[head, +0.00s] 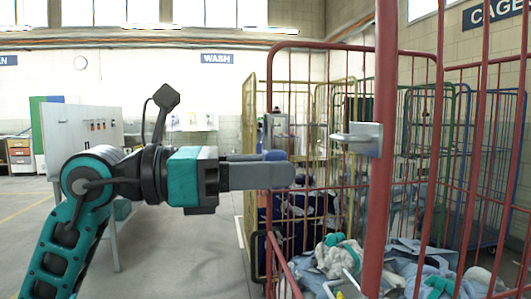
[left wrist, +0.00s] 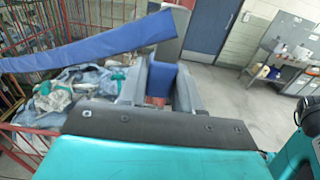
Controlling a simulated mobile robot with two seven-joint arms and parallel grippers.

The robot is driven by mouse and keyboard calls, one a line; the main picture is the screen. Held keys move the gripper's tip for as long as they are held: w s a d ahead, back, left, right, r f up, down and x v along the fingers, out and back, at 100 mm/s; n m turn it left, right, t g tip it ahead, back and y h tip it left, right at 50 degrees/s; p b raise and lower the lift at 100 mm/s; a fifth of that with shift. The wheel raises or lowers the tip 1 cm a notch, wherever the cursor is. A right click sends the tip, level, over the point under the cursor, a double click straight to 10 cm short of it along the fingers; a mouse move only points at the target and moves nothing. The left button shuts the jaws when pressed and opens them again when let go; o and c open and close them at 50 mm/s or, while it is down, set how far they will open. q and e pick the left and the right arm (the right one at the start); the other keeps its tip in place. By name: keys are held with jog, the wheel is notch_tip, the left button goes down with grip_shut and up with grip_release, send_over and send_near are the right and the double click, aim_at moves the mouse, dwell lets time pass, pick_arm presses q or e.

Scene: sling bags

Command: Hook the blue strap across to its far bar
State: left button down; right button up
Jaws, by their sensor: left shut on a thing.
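My left gripper (head: 276,168) reaches in from the left, level with the upper part of the red cage trolley (head: 437,120). Its grey fingers are shut on the blue strap, of which a small blue end (head: 275,155) shows at the fingertips. In the left wrist view the blue strap (left wrist: 90,48) runs from the left edge up to the fingers (left wrist: 162,85), with more blue between them. A grey metal hook bracket (head: 362,138) sits on the near red post (head: 379,210), right of the gripper and apart from it. My right gripper is not in view.
Blue and grey laundry (head: 400,265) fills the bottom of the red cage. A yellow cage (head: 249,180) stands behind, and green and blue cages are at the right. A white board table (head: 85,135) is at the left. The grey floor (head: 190,250) below the arm is clear.

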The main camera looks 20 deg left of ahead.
pick_arm(q)
jog(key=shift+r, duration=0.15)
jog(key=shift+w+d+r, duration=0.15)
jog(key=shift+d, duration=0.2)
jog(key=p+x, duration=0.2)
jog(key=x, duration=0.1)
jog(key=shift+w+d, duration=0.2)
jog(key=shift+d, duration=0.1)
dwell(1.1)
jog(key=shift+w+d, duration=0.1)
jog(key=shift+p+x, duration=0.6)
jog(key=shift+x, duration=0.95)
